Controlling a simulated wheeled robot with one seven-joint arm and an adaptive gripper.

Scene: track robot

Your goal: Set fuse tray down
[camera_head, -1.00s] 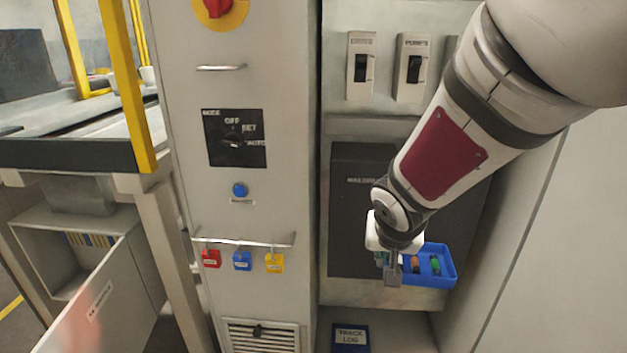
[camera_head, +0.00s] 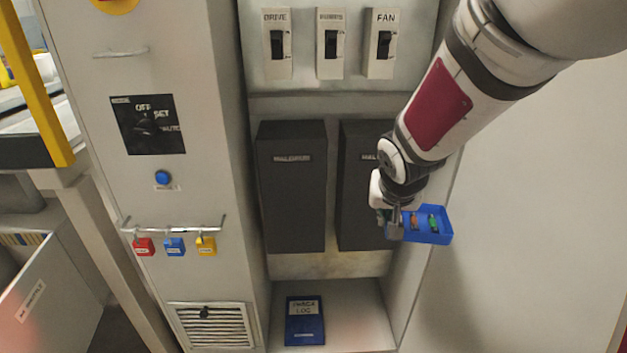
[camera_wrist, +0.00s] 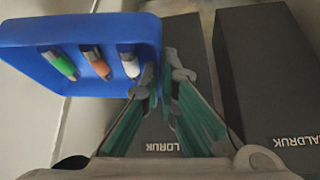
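The blue fuse tray (camera_head: 438,237) hangs in the air at my gripper (camera_head: 393,228), at the right of the cabinet in the head view. In the wrist view the tray (camera_wrist: 112,22) fills the upper left, with green, orange and white fuses inside. My gripper's two fingers (camera_wrist: 165,85) come together at the tray's near right edge and appear shut on it. The tray's underside and the exact contact are partly hidden.
Two dark boxes (camera_head: 292,190) stand on the cabinet back, behind the gripper. A blue track log book (camera_head: 305,322) lies on the cabinet's bottom shelf (camera_head: 355,310), which has bare room to its right. Several switches (camera_head: 331,44) are above. Coloured padlocks (camera_head: 174,247) hang from a rail at left.

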